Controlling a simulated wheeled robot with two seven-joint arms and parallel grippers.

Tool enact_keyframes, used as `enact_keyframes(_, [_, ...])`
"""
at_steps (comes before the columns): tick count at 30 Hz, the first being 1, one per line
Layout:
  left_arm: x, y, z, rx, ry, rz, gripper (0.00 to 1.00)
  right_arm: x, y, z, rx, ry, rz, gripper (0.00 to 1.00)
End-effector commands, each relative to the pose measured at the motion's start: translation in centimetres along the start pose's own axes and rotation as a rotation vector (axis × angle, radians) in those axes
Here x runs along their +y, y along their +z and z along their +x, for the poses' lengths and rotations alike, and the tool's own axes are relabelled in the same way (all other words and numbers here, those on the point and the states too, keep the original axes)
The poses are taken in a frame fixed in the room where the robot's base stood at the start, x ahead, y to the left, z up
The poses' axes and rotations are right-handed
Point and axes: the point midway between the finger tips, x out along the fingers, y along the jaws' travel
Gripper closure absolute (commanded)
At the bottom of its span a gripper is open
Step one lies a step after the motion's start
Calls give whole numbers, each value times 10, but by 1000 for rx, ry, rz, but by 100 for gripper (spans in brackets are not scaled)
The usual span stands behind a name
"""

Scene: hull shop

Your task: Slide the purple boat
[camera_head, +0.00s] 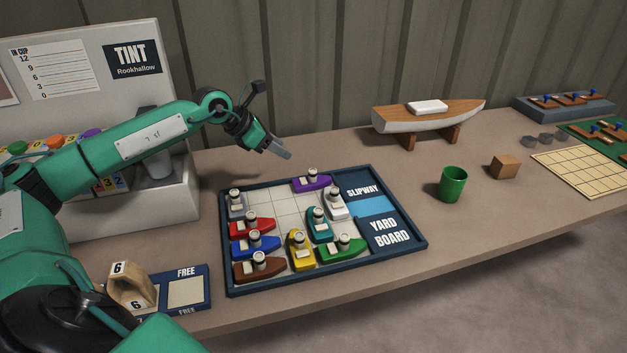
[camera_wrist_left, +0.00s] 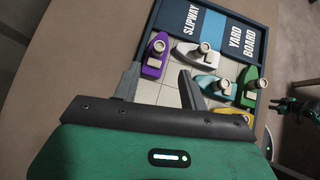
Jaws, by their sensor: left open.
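The purple boat (camera_head: 312,184) lies along the back row of the yard board (camera_head: 424,243), near the slipway end. It also shows in the left wrist view (camera_wrist_left: 154,61). A light blue slipway strip (camera_head: 373,207) lies on the board's right side. My left gripper (camera_head: 284,153) is open and empty above and behind the board's back edge, left of the purple boat and apart from it. In the left wrist view its two fingers (camera_wrist_left: 160,84) are spread, with the purple boat beyond them. A green and dark part at that view's right edge looks like my right gripper (camera_wrist_left: 300,106); its fingers are unclear.
A white boat (camera_head: 335,206) and a teal boat (camera_head: 319,228) stand near the purple one; several other boats fill the left and front. A green cup (camera_head: 453,184), a wooden block (camera_head: 504,167) and a model hull (camera_head: 430,115) stand right of the board. Back-middle cells are bare.

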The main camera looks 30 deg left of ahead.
Motion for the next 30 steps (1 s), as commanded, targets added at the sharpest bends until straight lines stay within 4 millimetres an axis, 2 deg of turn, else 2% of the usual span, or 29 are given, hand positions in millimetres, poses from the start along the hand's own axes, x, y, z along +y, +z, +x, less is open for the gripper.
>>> enact_keyframes(1, [0, -6, 6, 0, 0, 0, 57, 0, -4, -6, 6, -1, 1, 57])
enact_keyframes(6, [0, -9, 9, -1, 0, 0, 57, -2, -11, -27, 9, -3, 4, 57])
enact_keyframes(13, [0, -7, 25, -2, -2, 0, 57, -2, -10, -28, 3, -3, 4, 57])
enact_keyframes(30, [-1, -7, 126, -2, -2, -2, 57, 0, 0, -3, -6, 0, 1, 57])
